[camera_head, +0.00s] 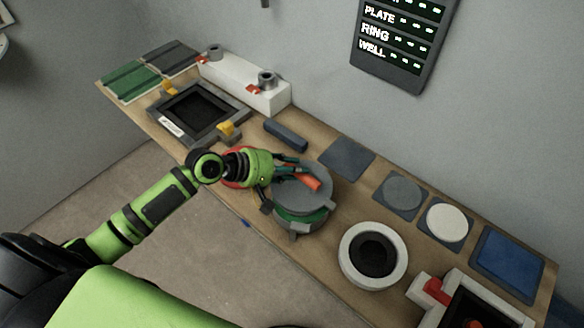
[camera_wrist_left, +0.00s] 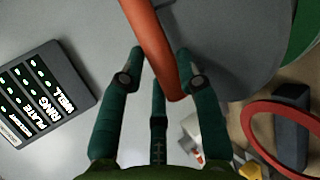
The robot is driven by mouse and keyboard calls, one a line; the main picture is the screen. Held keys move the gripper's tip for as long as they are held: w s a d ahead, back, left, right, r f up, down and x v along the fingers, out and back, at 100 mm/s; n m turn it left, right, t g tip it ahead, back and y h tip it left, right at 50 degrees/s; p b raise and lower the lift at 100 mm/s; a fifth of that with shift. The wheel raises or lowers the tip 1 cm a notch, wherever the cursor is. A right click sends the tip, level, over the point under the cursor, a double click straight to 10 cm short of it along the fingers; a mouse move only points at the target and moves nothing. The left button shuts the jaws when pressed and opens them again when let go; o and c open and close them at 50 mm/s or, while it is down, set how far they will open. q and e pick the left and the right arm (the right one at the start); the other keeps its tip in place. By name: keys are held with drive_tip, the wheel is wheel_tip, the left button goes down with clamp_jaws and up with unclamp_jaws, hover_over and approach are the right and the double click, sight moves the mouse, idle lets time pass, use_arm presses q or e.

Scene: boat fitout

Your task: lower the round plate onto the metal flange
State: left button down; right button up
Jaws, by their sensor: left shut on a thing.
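The round grey plate (camera_head: 305,198) has an orange bar handle (camera_head: 311,183) on top. My left gripper (camera_head: 300,173) is shut on that handle; the handle also shows between the fingers in the left wrist view (camera_wrist_left: 150,40). The plate is over the metal flange (camera_head: 298,232), whose lower edge and lugs show below it. A green ring (camera_head: 295,217) shows between plate and flange. The plate hides most of the flange top, and I cannot tell whether the plate touches it. My right gripper is not in view.
A red ring (camera_head: 232,181) is partly behind my left gripper. A dark bar (camera_head: 285,135) and a black-centred frame (camera_head: 160,127) lie further left. A white ring (camera_head: 347,262) stands right of the flange. Grey and white discs (camera_head: 403,190) lie on square pads beyond.

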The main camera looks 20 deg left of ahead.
use_arm(q)
drive_tip(key=shift+f+b, duration=1.5)
drive_tip(key=shift+f, duration=0.95)
